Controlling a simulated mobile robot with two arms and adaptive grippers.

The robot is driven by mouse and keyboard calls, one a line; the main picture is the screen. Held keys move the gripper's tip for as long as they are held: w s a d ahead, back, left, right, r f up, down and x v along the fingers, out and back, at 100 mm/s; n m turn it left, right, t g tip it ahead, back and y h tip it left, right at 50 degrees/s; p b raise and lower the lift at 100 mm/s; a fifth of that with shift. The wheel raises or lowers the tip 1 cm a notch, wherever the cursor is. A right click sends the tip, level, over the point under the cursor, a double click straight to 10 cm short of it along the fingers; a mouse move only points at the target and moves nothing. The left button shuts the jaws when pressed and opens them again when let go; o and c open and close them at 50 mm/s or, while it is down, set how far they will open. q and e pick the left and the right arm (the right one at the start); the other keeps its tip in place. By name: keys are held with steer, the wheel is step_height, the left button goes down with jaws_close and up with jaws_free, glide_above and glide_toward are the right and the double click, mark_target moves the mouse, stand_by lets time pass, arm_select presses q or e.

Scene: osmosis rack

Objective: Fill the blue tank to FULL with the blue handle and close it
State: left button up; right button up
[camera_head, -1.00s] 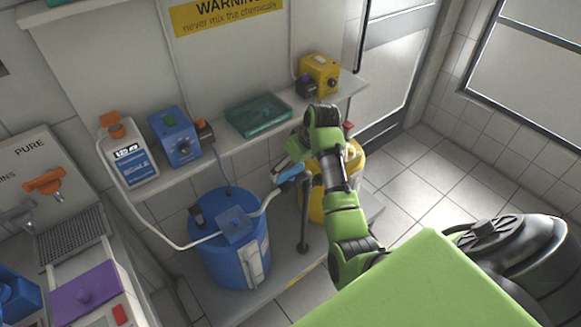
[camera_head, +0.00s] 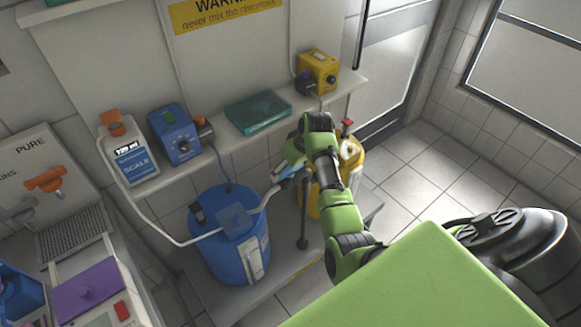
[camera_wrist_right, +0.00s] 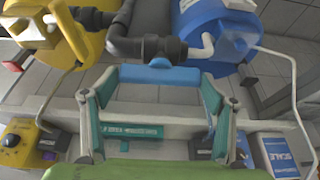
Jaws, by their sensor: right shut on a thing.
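The blue tank (camera_head: 228,262) stands on the low shelf in the head view, with a white level strip (camera_head: 254,262) on its front. I cannot read its level. A pipe runs from its lid to a dark valve. My right gripper (camera_head: 290,170) is at this valve, between the blue and yellow tanks. In the right wrist view the blue handle (camera_wrist_right: 158,74) lies across, between the fingertips of my right gripper (camera_wrist_right: 158,85), which is shut on it. The blue tank also shows in this view (camera_wrist_right: 205,22). My left gripper is not in view.
A yellow tank (camera_head: 351,160) stands just right of the valve. Above, a wall shelf (camera_head: 240,141) holds a blue pump box (camera_head: 175,134), a teal tray (camera_head: 258,112), a yellow pump box (camera_head: 318,70) and a white scale bottle (camera_head: 130,150). The floor at right is free.

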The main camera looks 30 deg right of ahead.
steer(key=shift+m, duration=0.3)
steer(key=m, duration=0.1)
steer(key=m+h, duration=0.1)
steer(key=m, duration=0.1)
steer(key=m+h, duration=0.1)
steer(key=m, duration=0.1)
steer(key=shift+w+a, duration=0.1)
steer(key=shift+a, duration=0.15)
steer(key=m+g+h, duration=0.1)
steer(key=m, duration=0.2)
steer(key=m+h, duration=0.1)
steer(key=m, duration=0.1)
steer(key=shift+w+a+m+g, duration=0.1)
steer(key=shift+m+g, duration=0.3)
steer(key=m+g+b, duration=0.1)
steer(key=m, duration=0.2)
steer(key=shift+w+f+m+h+b, duration=0.1)
steer(key=shift+m+h+b, duration=0.2)
steer(key=shift+h, duration=0.1)
steer(key=shift+m+g+b, duration=0.9)
steer(key=shift+m+b, duration=0.65)
steer(key=shift+m, duration=0.55)
steer(key=shift+w, duration=0.1)
steer(key=o, duration=1.1)
